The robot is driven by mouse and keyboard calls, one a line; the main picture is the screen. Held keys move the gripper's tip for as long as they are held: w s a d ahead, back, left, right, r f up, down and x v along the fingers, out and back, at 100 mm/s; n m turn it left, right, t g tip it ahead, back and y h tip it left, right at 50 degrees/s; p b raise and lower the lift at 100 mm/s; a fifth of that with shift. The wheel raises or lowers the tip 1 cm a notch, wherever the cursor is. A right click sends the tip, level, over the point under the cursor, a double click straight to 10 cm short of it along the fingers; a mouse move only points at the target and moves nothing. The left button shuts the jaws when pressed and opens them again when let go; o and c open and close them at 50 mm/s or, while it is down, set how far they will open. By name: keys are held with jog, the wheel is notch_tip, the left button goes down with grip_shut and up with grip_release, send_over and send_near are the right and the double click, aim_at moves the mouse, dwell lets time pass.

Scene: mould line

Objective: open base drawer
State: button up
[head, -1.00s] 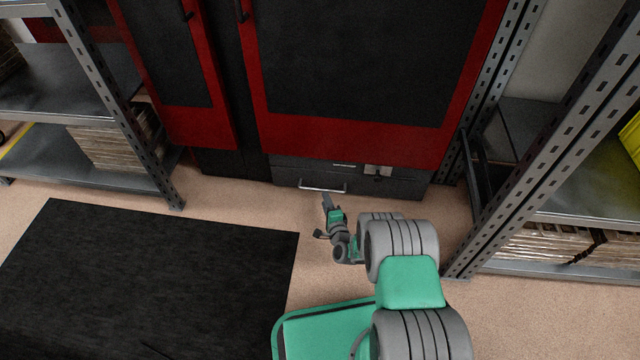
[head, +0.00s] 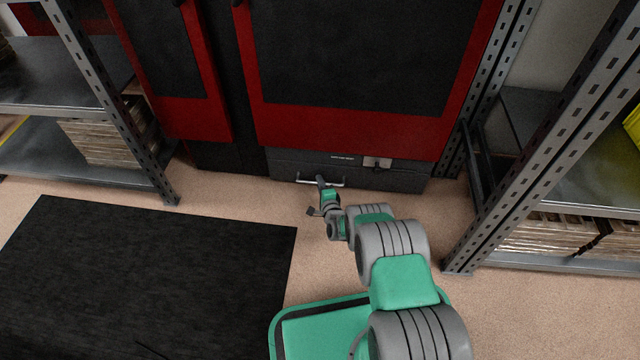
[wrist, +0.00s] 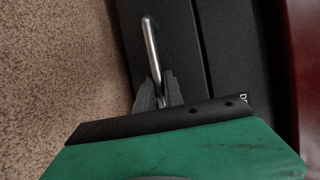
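The base drawer (head: 400,179) is a dark grey front low under the red and black machine, and it looks closed. Its silver bar handle (head: 335,184) runs level across the left part of the front. My gripper (head: 320,181) is at the handle, near its left half. In the wrist view the handle (wrist: 151,45) passes between the two grey fingers of my gripper (wrist: 158,92). The fingers stand close on either side of the bar. Whether they press on it is hard to see.
Metal shelving (head: 115,115) with stacked boards stands at left, and another shelving frame (head: 530,140) stands close at right. A black mat (head: 150,275) lies on the floor at left. The beige floor before the drawer is clear apart from my arm.

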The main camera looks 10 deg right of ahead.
grip_shut()
dwell(1.0)
